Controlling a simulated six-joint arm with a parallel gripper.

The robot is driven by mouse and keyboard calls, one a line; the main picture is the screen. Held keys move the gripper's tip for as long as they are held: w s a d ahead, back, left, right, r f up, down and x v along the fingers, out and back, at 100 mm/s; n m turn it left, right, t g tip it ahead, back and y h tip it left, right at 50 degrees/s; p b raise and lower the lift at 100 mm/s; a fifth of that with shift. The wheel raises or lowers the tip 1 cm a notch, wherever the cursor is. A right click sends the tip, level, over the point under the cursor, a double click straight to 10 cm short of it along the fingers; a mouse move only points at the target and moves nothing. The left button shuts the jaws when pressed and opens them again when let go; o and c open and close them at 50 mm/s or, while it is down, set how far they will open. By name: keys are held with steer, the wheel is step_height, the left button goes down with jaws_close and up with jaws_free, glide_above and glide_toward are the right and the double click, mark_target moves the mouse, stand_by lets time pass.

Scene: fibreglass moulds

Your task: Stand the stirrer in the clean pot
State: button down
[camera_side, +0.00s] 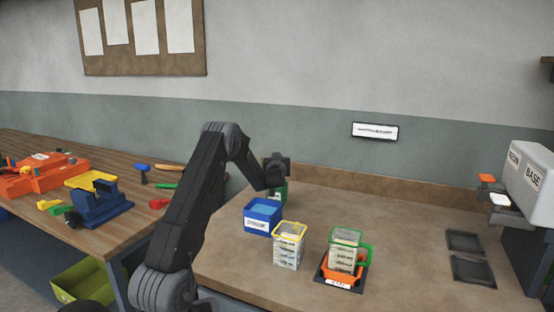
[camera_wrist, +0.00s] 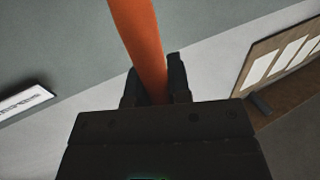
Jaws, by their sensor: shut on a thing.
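My gripper (camera_wrist: 154,88) is shut on an orange rod (camera_wrist: 138,35), which looks like the stirrer's handle; its far end runs out of the wrist view. In the side view my gripper (camera_side: 275,176) is at the back left of the bench, by a green container (camera_side: 280,191) that it partly hides. The stirrer cannot be made out there. A clear measuring pot with a yellow rim (camera_side: 287,250) stands at the front. One with a green rim (camera_side: 345,253) stands on an orange base to its right. I cannot tell which pot is the clean one.
A labelled blue tub (camera_side: 262,222) stands between my gripper and the yellow-rimmed pot. Two dark square pads (camera_side: 466,241) and a white dispenser marked BASE (camera_side: 530,181) are at the right. The bench's right middle is clear. Tools lie on the left table (camera_side: 110,234).

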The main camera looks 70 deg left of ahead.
steer(key=c, duration=1)
jaws_free()
steer(key=d+r, duration=0.1)
steer(key=r, duration=0.1)
steer(key=d+r, duration=0.1)
steer(key=r, duration=0.1)
steer(key=s+r, duration=0.1)
steer(key=r, duration=0.2)
steer(key=shift+s+d, duration=0.1)
steer(key=shift+d, duration=0.3)
